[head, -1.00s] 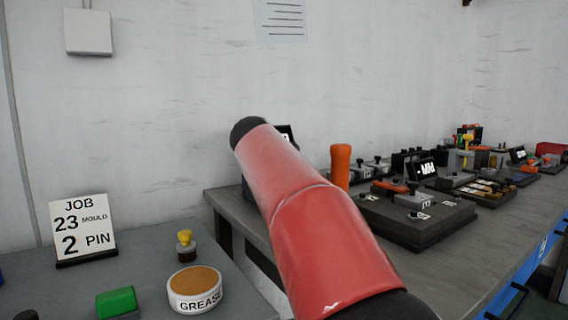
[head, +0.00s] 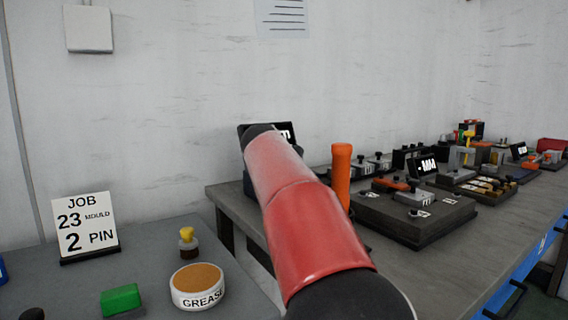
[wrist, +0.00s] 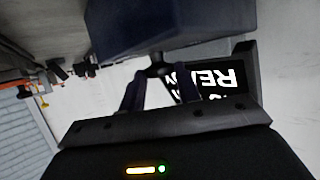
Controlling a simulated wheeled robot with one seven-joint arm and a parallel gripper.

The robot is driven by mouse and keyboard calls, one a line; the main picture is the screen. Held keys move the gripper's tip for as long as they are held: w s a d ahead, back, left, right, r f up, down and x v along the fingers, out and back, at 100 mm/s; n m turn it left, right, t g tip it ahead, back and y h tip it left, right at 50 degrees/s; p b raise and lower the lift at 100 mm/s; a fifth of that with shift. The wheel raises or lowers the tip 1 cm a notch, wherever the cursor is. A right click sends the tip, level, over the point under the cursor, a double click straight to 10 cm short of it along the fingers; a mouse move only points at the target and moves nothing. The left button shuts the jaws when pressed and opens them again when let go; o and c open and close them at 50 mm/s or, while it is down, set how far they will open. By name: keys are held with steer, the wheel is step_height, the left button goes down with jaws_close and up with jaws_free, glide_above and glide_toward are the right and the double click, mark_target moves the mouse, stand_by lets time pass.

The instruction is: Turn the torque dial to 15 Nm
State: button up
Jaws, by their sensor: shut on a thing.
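In the wrist view my gripper (wrist: 158,76) has its two dark fingers closed in on a small dark knob (wrist: 157,69), which seems to be the torque dial. The knob sits against a dark blue box-like body (wrist: 180,25). Beside it is a black display (wrist: 212,83) with white lettering, seen turned over and partly cut off by my gripper; I read only "RE". No dial value is readable. In the head view my red arm covers the gripper and the dial; the display (head: 286,131) shows partly behind it.
An orange upright handle (head: 341,175) stands right of my arm, near a dark mould block (head: 410,222). More fixtures line the bench to the right. On the left table are a job card (head: 86,226), a grease tin (head: 197,288) and a green block (head: 120,299).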

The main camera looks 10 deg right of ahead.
steer(key=shift+a+f+m+h, duration=0.1)
steer(key=shift+m+h, duration=0.2)
steer(key=shift+w+a+m+g+h, duration=0.1)
steer(key=shift+m+g+h, duration=0.3)
steer(key=shift+m+h, duration=0.15)
steer(key=shift+w+a+m+g+h, duration=0.1)
steer(key=shift+m+g+h, duration=0.4)
steer(key=shift+m+h, duration=0.2)
steer(key=shift+w+a+r+m+g+h+p, duration=0.1)
steer(key=shift+r+m+g+h+p, duration=0.15)
steer(key=shift+m+g+h+p, duration=0.75)
steer(key=shift+f+m+g+h+p, duration=0.1)
steer(key=shift+m+g+h+p, duration=0.25)
steer(key=shift+m+p, duration=0.3)
steer(key=shift+f, duration=0.1)
steer(key=o, duration=0.9)
